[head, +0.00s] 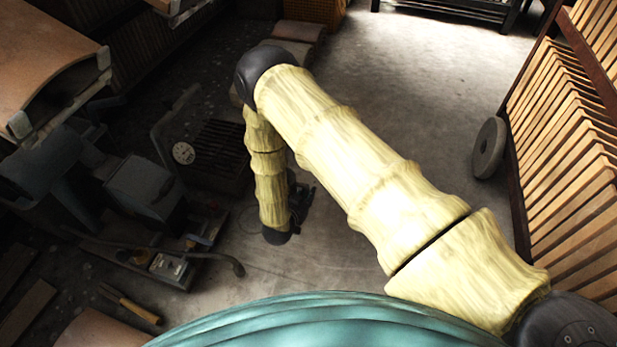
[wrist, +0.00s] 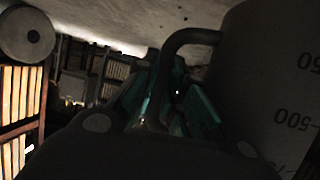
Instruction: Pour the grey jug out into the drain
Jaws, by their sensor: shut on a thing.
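The grey jug (wrist: 265,85) fills the right side of the wrist view, with dark volume marks that read upside down in that picture. Its dark curved handle (wrist: 190,38) reaches between the teal fingers of my gripper (wrist: 178,95), which is shut on it. The jug's mouth and contents are out of sight. In the head view my gripper (head: 299,203) is a small dark shape beside the lower end of my forearm, and the jug cannot be made out there. A dark slatted grate (head: 216,147), probably the drain, lies left of my forearm.
Dark machinery (head: 145,190) and a low trolley-like base (head: 165,262) crowd the left. A rack of wooden slats (head: 570,170) stands at the right with a grey disc (head: 489,148) beside it. The pale floor (head: 420,100) is clear between.

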